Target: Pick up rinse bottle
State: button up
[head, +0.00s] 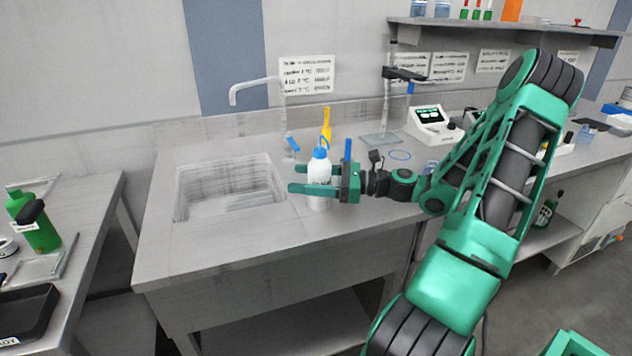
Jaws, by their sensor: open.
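The rinse bottle (319,168) is a white bottle with a blue cap in the head view. It stands upright on the grey counter, just right of the sink. My gripper (303,179) comes in from the right with its green fingers level and open. The fingers reach to either side of the bottle's body, one behind and one in front. A gap between fingers and bottle is too small to judge. The front finger hides part of the bottle's middle.
A yellow bottle (326,122) stands just behind, near a blue upright object (347,151). The sink (228,187) lies left, with a faucet (255,88) above. A lab stand (384,120) and a white instrument (432,122) stand farther right. The counter's front edge is close.

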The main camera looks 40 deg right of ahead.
jog(key=shift+c, duration=0.6)
jog(key=c, duration=1.2)
